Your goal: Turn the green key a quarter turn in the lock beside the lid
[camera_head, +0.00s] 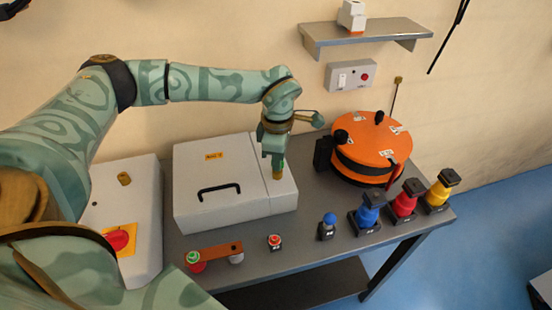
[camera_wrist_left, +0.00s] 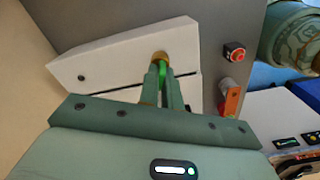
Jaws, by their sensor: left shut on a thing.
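The white box (camera_head: 222,205) stands on the grey table, with a lid that carries a black handle (camera_head: 219,190) and an orange label. The lid looks closed. The lock sits in the white strip to the right of the lid, mostly hidden by my gripper. My left gripper (camera_head: 278,172) points down over this strip and is shut on the green key. In the left wrist view the green key (camera_wrist_left: 163,70) shows between the fingers, at a brass-coloured piece (camera_wrist_left: 159,56) on the strip. How far the key is turned cannot be told. My right gripper is not in view.
An orange round drum (camera_head: 366,142) stands right of the box. Blue, red and yellow posts (camera_head: 407,198) line the table's right front. A copper bar (camera_head: 216,252), a red button (camera_head: 274,241) and a blue-topped piece (camera_head: 327,228) are in front. A shelf (camera_head: 365,33) hangs above.

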